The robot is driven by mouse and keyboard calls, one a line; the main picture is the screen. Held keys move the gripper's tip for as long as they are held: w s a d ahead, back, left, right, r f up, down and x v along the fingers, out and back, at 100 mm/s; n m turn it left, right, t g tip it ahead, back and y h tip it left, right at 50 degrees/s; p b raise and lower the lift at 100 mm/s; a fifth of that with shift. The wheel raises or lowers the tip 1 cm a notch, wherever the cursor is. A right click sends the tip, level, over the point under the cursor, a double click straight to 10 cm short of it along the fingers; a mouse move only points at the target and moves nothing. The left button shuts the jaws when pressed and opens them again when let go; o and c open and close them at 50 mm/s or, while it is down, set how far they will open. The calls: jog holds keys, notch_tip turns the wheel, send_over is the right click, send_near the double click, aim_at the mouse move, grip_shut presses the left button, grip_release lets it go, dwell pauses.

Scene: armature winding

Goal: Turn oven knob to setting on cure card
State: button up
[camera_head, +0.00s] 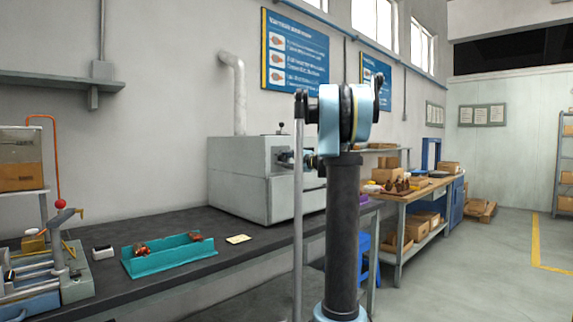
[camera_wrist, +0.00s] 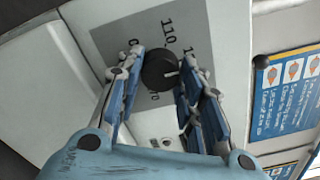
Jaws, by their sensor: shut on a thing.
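The oven (camera_head: 238,182) is a grey box on the dark bench. Its knob (camera_wrist: 158,69) is black and round with a white pointer mark, on a grey dial plate (camera_wrist: 112,42) in the wrist view. The mark points right in the picture, toward my right finger. "110" is readable above the knob and "70" below; other figures are partly hidden by the fingers. My gripper (camera_wrist: 161,72) is shut on the knob, one finger on each side. In the head view my arm largely hides it. A small pale yellow card (camera_head: 238,239), likely the cure card, lies flat on the bench; its writing is too small to read.
A teal tray (camera_head: 170,262) with copper-coloured parts sits left of the card. A winding fixture (camera_head: 50,262) stands at far left. A pipe (camera_head: 240,95) rises behind the oven. A wooden workbench (camera_head: 400,195) with boxes stands beyond my arm. The floor at right is open.

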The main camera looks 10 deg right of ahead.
jog(key=o, duration=1.1)
jog(key=shift+f, duration=0.1)
jog(key=shift+c, duration=0.2)
jog(key=v, duration=1.2)
